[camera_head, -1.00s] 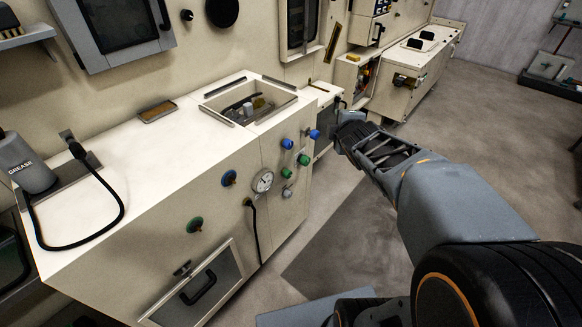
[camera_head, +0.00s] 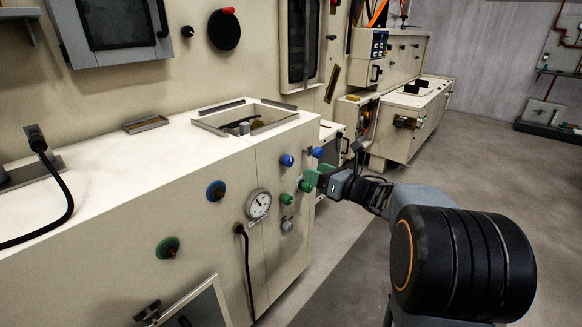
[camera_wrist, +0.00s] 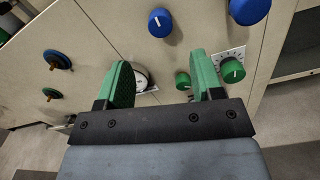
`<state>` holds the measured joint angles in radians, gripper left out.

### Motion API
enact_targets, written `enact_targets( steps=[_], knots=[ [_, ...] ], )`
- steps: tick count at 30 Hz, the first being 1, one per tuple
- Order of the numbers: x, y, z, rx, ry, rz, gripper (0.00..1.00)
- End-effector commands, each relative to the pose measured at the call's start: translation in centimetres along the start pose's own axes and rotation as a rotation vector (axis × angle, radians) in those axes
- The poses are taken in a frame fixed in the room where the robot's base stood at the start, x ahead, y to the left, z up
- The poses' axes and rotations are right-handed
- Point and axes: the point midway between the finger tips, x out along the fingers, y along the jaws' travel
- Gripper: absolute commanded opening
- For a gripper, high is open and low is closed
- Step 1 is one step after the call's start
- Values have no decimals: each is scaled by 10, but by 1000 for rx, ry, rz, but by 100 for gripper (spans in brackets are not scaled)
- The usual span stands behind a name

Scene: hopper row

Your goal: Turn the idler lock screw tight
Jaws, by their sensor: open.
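My gripper (camera_head: 312,180) is open and empty, its green fingers close to the knobs on the cream cabinet's (camera_head: 220,160) panel. It also shows in the wrist view (camera_wrist: 162,62). Between and behind the fingers there is a small green knob (camera_wrist: 183,80); the right finger overlaps the edge of a larger green knob (camera_wrist: 232,70) with a scale plate. Two blue knobs (camera_head: 287,160) (camera_head: 317,152) sit above. A grey knob (camera_head: 287,226) is lower down. No label shows which of these is the idler lock screw. I cannot tell whether a finger touches a knob.
A round gauge (camera_head: 258,204) sits left of the knobs and is partly behind the left finger in the wrist view. A black cable (camera_head: 246,270) hangs below it. Blue (camera_head: 216,190) and green (camera_head: 168,247) disc knobs stick out further left. Open floor (camera_head: 480,170) lies right.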

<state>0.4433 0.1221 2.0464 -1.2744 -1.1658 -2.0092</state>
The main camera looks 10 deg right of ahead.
Motion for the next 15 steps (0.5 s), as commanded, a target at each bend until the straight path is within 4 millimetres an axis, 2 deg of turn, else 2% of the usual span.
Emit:
enact_targets(
  steps=[1,6,15],
  knots=[
    [12,1,-2,1,1,4,61],
    [44,1,-2,2,1,2,61],
    [83,0,-1,2,0,0,61]
  ],
)
